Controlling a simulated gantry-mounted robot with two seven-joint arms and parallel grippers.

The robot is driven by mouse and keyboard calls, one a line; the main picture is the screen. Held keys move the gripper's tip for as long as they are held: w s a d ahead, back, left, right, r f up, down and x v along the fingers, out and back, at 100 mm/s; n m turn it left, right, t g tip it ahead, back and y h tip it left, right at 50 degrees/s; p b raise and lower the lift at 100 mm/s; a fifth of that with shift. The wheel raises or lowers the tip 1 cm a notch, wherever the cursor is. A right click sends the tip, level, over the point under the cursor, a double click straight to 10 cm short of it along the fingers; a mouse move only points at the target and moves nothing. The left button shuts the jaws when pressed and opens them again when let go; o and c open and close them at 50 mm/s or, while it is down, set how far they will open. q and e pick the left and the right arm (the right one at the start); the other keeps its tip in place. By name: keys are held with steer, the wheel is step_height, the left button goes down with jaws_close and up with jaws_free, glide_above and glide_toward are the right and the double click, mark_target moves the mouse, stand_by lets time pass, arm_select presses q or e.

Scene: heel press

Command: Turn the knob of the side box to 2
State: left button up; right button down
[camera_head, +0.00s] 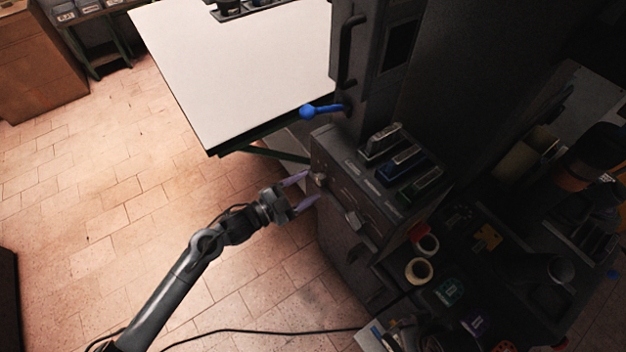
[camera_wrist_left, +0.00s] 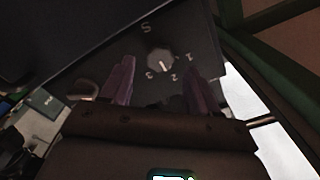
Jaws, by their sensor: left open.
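The side box (camera_head: 345,195) is a dark box with a sloped top, standing beside the tall machine. Its pale round knob (camera_head: 320,179) sits on the face toward my left arm. In the left wrist view the knob (camera_wrist_left: 160,62) has marks S, 1, 2 and 3 around it. A light pointer line on it appears to point toward the 2. My left gripper (camera_head: 309,190) is open at this face, with its purple fingers apart. In the wrist view the fingers (camera_wrist_left: 159,72) lie either side of the knob; I cannot tell whether they touch it. My right gripper is not in view.
A second knob or lever (camera_head: 352,219) is on the same face. A blue-handled lever (camera_head: 322,110) sticks out above the box. A white table (camera_head: 240,70) stands behind. Tape rolls (camera_head: 419,270) lie on a dark bench at right. Tiled floor at left is free.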

arm_select(q)
steer(key=p+v, duration=0.1)
steer(key=v, duration=0.6)
steer(key=shift+a+p, duration=0.2)
steer(key=shift+p, duration=0.1)
steer(key=shift+s+a+r, duration=0.1)
steer(key=shift+s, duration=0.05)
